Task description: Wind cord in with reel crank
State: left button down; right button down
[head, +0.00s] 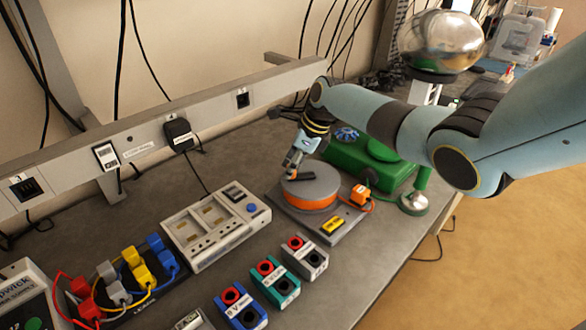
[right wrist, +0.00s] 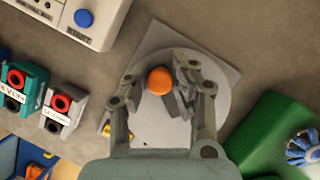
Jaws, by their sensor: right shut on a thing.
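The cord reel (head: 309,186) has a grey round top and orange cord wound around its side. It stands on a grey base plate (head: 290,213) on the bench. An orange plug (head: 360,194) sits at its right on the plate. My right gripper (head: 291,171) reaches down onto the reel top. In the right wrist view its fingers (right wrist: 160,84) are shut on the orange crank knob (right wrist: 159,80). The dark crank arm (right wrist: 173,106) runs from the knob over the reel's pale disc (right wrist: 152,128). The knob is mostly hidden in the head view. My left gripper is not in view.
A green machine (head: 372,164) stands close behind the reel to the right. A white instrument panel (head: 215,229) lies to the left. Several socket blocks (head: 306,258) line the bench front. A rail with sockets (head: 140,143) runs along the back.

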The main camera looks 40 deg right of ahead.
aim_at(309, 182)
jog(key=shift+w+d+m+h, duration=0.2)
jog(key=shift+w+m+h, duration=0.1)
jog(key=shift+m, duration=0.6)
jog(key=c, duration=1.1)
grip_release()
jog(key=v, duration=1.2)
jog(key=shift+s, duration=0.15)
jog(key=shift+s+f, duration=0.1)
jog(key=shift+f, duration=0.05)
